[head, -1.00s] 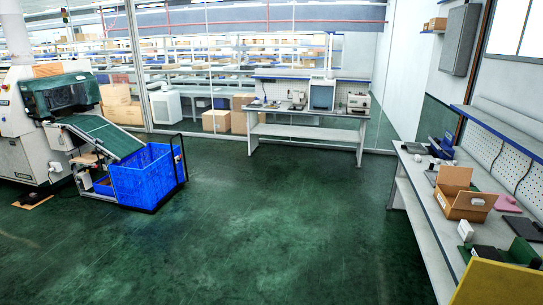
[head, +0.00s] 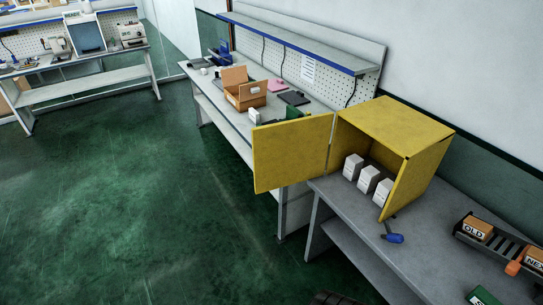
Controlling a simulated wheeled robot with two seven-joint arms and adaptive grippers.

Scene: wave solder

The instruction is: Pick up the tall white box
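Three upright white boxes stand in a row inside the open yellow cabinet: a back one (head: 353,166), a middle one (head: 368,179) and a front one (head: 383,192). They look much alike in height. Another small white box (head: 254,116) stands on the long workbench, beside the open cardboard box. I cannot tell from this distance which one is the tall white box. Neither of my grippers can be made out in the head view.
The yellow cabinet (head: 405,125) stands on a grey table (head: 345,215), its door (head: 290,153) swung out left. A blue-handled item (head: 393,238) lies in front. A dark rack (head: 500,243) with boxes labelled OLD and NEW is at right. Green floor (head: 150,190) is clear.

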